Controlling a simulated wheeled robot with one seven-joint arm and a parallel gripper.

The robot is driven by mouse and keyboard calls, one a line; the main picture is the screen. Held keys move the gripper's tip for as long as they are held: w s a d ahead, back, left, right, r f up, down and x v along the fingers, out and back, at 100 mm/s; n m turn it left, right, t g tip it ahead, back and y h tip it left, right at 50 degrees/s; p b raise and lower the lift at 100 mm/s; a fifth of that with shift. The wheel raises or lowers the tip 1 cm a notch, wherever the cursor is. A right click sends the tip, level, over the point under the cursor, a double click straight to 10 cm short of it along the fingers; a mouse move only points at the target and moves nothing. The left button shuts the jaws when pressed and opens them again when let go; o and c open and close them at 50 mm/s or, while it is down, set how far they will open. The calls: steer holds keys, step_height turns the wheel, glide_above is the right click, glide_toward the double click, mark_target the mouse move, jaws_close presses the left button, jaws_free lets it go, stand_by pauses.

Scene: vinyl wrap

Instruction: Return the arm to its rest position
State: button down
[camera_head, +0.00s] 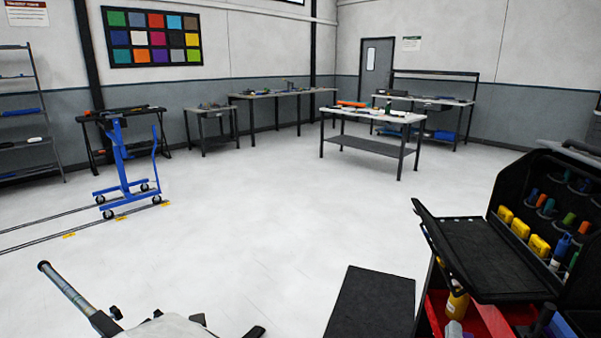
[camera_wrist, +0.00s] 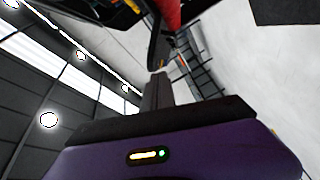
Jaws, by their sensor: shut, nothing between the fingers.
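My gripper (camera_wrist: 158,90) shows in the wrist view as two dark fingers side by side, shut with nothing between them. Behind them is the purple housing (camera_wrist: 90,160) of my gripper, with a small yellow and green light. The wrist view is tilted: ceiling lights fill its left side and pale floor or wall its right. I cannot make out my gripper in the head view.
A black tool cart (camera_head: 480,262) with an open lid and red bin stands close at right. A dark flat panel (camera_head: 372,305) lies beside it. A blue wheeled stand (camera_head: 122,165) is on the left. Workbenches (camera_head: 375,148) line the back. The middle floor is clear.

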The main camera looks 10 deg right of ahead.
steer(key=s+a+m+t+y+p, duration=0.15)
steer(key=s+a+y, duration=0.25)
steer(key=s+a, duration=0.45)
steer(key=s+a+m+t+y+p, duration=0.1)
steer(key=s+a+m+y, duration=0.3)
steer(key=s, duration=0.7)
steer(key=s+a+r+m+g+y+p, duration=0.1)
steer(key=s+m+g+p, duration=0.1)
steer(key=s, duration=1.4)
steer(key=shift+s+a+r+g, duration=0.25)
steer(key=shift+a+g, duration=0.1)
steer(key=shift+g, duration=0.2)
